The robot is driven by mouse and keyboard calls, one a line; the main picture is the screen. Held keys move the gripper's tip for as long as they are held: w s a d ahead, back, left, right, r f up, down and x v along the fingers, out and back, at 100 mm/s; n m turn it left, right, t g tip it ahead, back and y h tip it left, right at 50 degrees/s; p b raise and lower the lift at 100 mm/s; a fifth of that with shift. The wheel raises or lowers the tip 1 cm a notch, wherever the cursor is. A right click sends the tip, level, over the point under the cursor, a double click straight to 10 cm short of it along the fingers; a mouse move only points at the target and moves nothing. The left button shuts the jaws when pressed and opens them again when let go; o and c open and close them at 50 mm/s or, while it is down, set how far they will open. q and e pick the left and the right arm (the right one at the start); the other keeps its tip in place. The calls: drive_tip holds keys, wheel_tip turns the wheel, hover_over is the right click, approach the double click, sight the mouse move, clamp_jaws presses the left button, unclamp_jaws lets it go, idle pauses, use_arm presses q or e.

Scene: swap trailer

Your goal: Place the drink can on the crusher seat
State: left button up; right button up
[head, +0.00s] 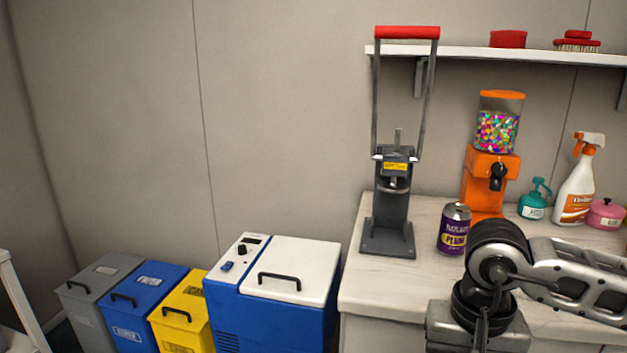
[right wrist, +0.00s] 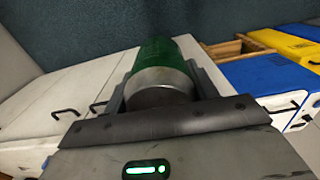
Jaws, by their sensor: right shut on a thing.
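The can crusher (head: 392,205), dark grey with a red-handled lever (head: 406,32) raised above it, stands at the counter's left end. No can shows in its seat area. A purple drink can (head: 454,230) stands upright on the counter to its right, apart from it. In the right wrist view my right gripper (right wrist: 160,88) is shut on a green can (right wrist: 165,52) with a silver end facing the camera. In the head view my right arm is in front of the counter, its fingers and the green can out of frame. My left gripper is not in view.
An orange gumball machine (head: 490,165), teal pump bottle (head: 534,203), spray bottle (head: 575,190) and pink pot (head: 605,215) stand on the white counter (head: 375,285). A shelf (head: 470,52) is above. A blue-and-white cooler (head: 275,290) and several bins are to the left.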

drive_tip(key=f+n, duration=0.1)
drive_tip(key=n, duration=0.2)
drive_tip(key=shift+s+a+f, duration=0.1)
drive_tip(key=shift+a+f, duration=0.15)
drive_tip(key=shift+f, duration=0.1)
drive_tip(key=shift+r, duration=0.1)
